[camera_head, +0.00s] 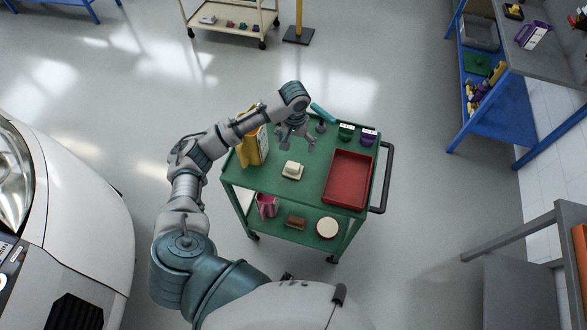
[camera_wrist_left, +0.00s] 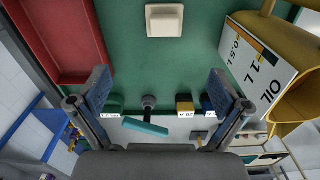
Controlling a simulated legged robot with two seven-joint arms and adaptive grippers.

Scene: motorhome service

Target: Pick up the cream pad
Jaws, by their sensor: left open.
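The cream pad (camera_head: 292,170) is a small pale block lying on the green top of the trolley (camera_head: 315,158), left of the red tray. In the left wrist view the cream pad (camera_wrist_left: 164,20) shows at the top edge, beyond the fingertips. My left gripper (camera_head: 297,136) is over the trolley top, toward the far side from the pad. It is open and apart from the pad. In the left wrist view my left gripper (camera_wrist_left: 160,80) shows its two fingers spread wide with nothing between the tips. My right gripper is not in view.
A red tray (camera_head: 348,181) covers the trolley's right side. A yellow oil can (camera_head: 254,149) stands at its left edge. A teal-handled tool (camera_head: 323,113) and small labelled blocks are at the far edge. A white motorhome (camera_head: 85,185) is on the left.

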